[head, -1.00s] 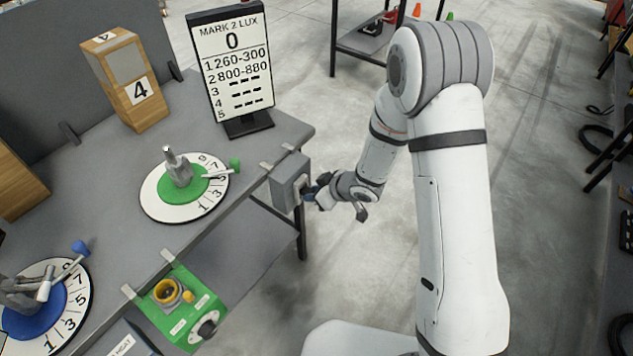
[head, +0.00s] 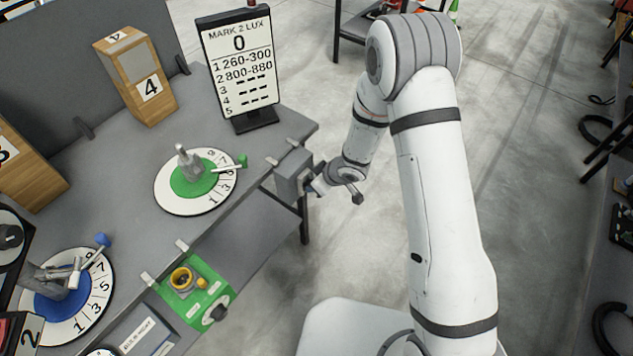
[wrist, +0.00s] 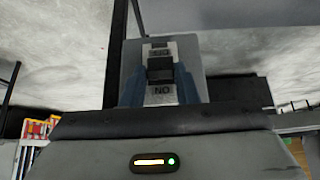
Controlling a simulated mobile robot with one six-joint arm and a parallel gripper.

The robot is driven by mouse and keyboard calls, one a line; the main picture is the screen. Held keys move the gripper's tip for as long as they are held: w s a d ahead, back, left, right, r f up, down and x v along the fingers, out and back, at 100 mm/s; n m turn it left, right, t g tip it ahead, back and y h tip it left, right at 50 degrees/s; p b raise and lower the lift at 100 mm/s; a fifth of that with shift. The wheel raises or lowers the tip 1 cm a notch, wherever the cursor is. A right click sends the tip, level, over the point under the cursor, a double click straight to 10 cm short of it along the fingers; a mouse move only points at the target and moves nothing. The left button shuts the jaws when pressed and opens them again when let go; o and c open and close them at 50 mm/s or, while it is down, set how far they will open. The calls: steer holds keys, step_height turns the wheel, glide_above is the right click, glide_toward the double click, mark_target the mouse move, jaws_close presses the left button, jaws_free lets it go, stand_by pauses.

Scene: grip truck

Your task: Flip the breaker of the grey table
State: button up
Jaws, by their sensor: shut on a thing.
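The breaker is a grey box (head: 291,176) on the front right edge of the grey table (head: 120,205). In the wrist view its grey face (wrist: 193,55) is straight ahead, with a black switch (wrist: 160,68) in the middle. A label that reads "NO" in the picture sits below the switch, and another label above it is hard to read. My gripper (head: 314,187) is at the front of the box. In the wrist view its blue fingers (wrist: 159,88) are on either side of the switch, shut on it. The exact contact is partly hidden.
On the table are a black-framed sign (head: 238,70), a wooden block marked 4 (head: 138,82), a green dial (head: 196,182) and a blue dial (head: 66,300). A green panel (head: 192,292) hangs at the front edge.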

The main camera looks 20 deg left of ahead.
steer(key=o, duration=1)
steer(key=v, duration=0.7)
steer(key=shift+r+p, duration=0.3)
steer(key=shift+p, duration=0.15)
steer(key=shift+d, duration=0.15)
steer(key=w+d+r+m+t+h, duration=0.2)
steer(key=d+r+m+t+h, duration=0.35)
steer(key=d+r, duration=1.25)
steer(key=s+d+r+m+g+h, duration=0.2)
steer(key=s+d+r+m+g, duration=0.1)
steer(key=s+d+r+m, duration=0.4)
steer(key=s+r, duration=0.1)
steer(key=s, duration=0.5)
steer(key=s+d+r+m+g+y, duration=0.1)
steer(key=s+r, duration=0.1)
steer(key=s, duration=0.5)
steer(key=shift+s+r, duration=0.25)
steer(key=shift+r, duration=0.05)
